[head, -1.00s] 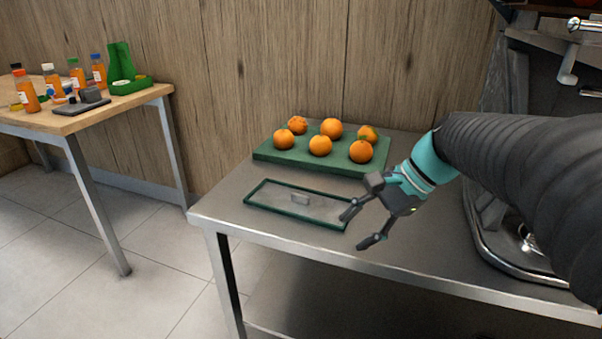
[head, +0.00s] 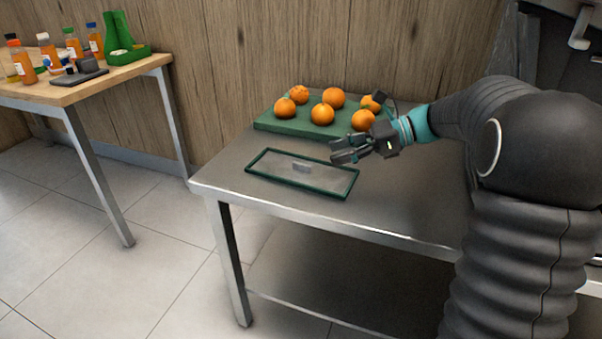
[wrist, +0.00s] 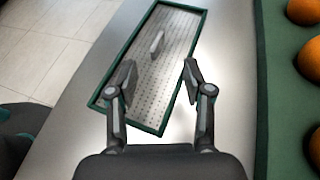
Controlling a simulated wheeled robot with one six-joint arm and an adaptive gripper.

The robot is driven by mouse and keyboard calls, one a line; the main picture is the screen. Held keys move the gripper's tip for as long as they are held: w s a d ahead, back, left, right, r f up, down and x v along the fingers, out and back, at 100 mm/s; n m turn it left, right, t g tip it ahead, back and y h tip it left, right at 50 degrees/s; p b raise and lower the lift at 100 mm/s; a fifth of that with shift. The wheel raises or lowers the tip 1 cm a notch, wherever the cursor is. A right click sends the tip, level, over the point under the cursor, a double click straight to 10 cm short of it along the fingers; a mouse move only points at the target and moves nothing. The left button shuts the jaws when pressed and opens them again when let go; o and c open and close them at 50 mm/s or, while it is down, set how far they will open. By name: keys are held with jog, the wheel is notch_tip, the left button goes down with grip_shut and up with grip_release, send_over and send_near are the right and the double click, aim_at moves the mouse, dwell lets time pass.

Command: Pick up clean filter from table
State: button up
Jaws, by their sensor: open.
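The clean filter (head: 325,180) is a flat rectangular mesh panel with a dark green frame and a small grey grip (head: 301,168) standing up near its middle. It lies flat on the steel table. My gripper (head: 338,150) is above and to the right of the filter's far right part, empty. In the wrist view the filter (wrist: 166,70) stretches ahead, tilted, with its grip (wrist: 157,43) beyond the fingertips. My gripper (wrist: 160,75) is open there, its two fingers apart over the near part of the filter. I see no contact with the grip.
A green tray (head: 275,124) with several oranges (head: 322,113) stands behind the filter, close to my wrist. A wooden table (head: 85,88) with bottles and a green holder stands at left, apart.

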aim_at(304, 164)
jog(key=shift+s+b+x, duration=0.2)
jog(key=shift+b+x, duration=0.15)
jog(key=shift+x, duration=3.75)
grip_shut()
